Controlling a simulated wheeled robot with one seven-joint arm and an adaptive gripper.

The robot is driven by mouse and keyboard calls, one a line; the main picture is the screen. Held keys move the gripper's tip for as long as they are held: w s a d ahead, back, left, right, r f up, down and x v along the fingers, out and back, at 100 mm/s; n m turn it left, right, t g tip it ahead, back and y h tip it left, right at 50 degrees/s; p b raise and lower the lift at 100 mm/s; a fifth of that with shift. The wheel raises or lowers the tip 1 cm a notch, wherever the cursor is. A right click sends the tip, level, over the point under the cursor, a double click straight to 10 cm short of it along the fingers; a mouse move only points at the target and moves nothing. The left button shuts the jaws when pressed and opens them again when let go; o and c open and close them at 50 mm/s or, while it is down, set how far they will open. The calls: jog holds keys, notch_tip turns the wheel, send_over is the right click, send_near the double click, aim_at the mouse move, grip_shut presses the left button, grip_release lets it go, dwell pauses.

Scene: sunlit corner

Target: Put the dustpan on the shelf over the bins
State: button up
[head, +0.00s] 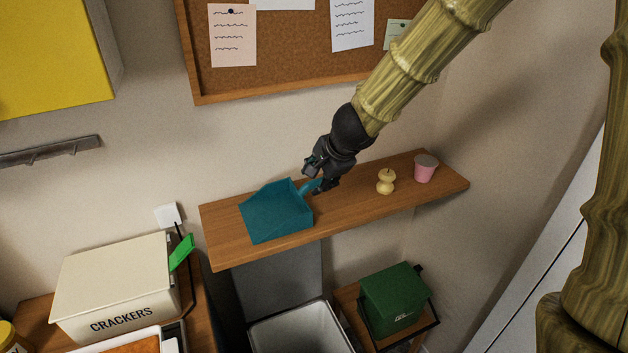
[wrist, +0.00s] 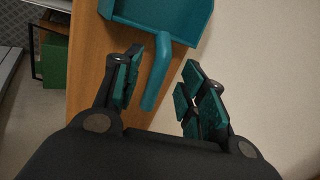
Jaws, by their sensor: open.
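The teal dustpan (head: 276,212) lies on the left part of the wooden shelf (head: 349,203), its handle pointing right toward my gripper. My gripper (head: 314,180) is just above the shelf at the handle end. In the wrist view the dustpan's pan (wrist: 178,16) is at the top and its handle (wrist: 157,72) runs down between the fingers of my gripper (wrist: 158,88). The fingers are open, with a gap on either side of the handle. A grey bin (head: 298,330) stands below the shelf, partly out of view.
A yellow knob-shaped object (head: 386,181) and a pink cup (head: 424,168) stand on the shelf to the right. A corkboard (head: 285,50) hangs above. A green box (head: 393,298) and a crackers box (head: 113,283) are lower down. The shelf's middle has bare room.

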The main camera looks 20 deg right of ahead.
jog(key=shift+p+v, duration=0.65)
jog(key=shift+v, duration=2.05)
jog(key=shift+f, duration=0.1)
